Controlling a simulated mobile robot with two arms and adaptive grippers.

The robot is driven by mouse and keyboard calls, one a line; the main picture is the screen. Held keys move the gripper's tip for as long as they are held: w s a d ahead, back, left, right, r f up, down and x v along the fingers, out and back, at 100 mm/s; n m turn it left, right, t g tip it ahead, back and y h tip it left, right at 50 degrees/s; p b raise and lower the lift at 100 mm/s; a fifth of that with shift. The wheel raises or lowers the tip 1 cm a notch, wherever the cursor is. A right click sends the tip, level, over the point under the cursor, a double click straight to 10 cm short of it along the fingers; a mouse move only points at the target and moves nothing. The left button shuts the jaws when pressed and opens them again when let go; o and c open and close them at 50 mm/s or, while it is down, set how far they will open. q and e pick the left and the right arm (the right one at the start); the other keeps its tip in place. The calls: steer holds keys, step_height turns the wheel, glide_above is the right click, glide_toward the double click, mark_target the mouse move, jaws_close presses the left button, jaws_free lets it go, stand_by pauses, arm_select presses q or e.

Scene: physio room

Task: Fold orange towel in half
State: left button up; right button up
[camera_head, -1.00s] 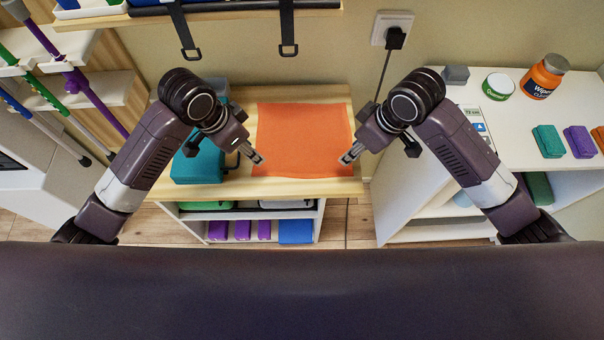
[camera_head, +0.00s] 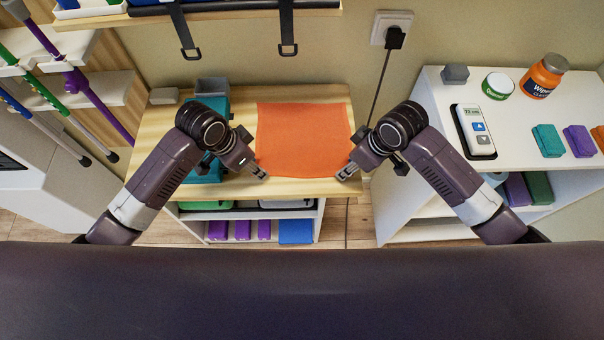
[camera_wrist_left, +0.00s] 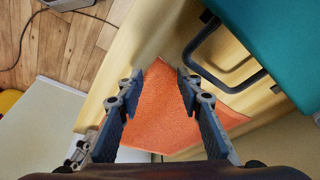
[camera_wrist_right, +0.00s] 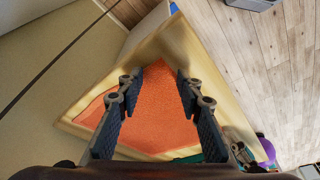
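The orange towel (camera_head: 304,138) lies flat and spread out on the wooden bench top (camera_head: 240,188). My left gripper (camera_head: 262,174) is near the towel's front left corner. In the left wrist view its fingers (camera_wrist_left: 156,90) are apart with the towel (camera_wrist_left: 165,115) showing between them. My right gripper (camera_head: 346,174) is near the front right corner. In the right wrist view its fingers (camera_wrist_right: 160,88) are apart, and the towel (camera_wrist_right: 150,115) shows between and beyond them. Neither gripper holds anything. Whether the fingertips touch the towel cannot be told.
A teal case (camera_head: 206,170) stands on the bench left of the towel, close to my left gripper. A white shelf (camera_head: 430,90) at the right bears a handheld device (camera_head: 474,132), a tub (camera_head: 498,86) and an orange jar (camera_head: 543,76). Straps (camera_head: 287,30) hang above the bench.

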arm_select(q)
steer(key=shift+f, duration=0.3)
arm_select(e)
steer(key=shift+f, duration=0.3)
arm_select(q)
steer(key=shift+r, duration=0.1)
arm_select(e)
steer(key=shift+r, duration=0.1)
arm_select(q)
steer(key=c, duration=0.5)
arm_select(e)
steer(key=c, duration=0.5)
arm_select(q)
steer(key=shift+f, duration=0.2)
steer(key=c, duration=0.4)
arm_select(e)
steer(key=shift+f, duration=0.2)
steer(key=c, duration=0.4)
arm_select(q)
jaws_close()
arm_select(e)
steer(key=shift+s, duration=0.1)
jaws_close()
steer(key=shift+r, duration=0.1)
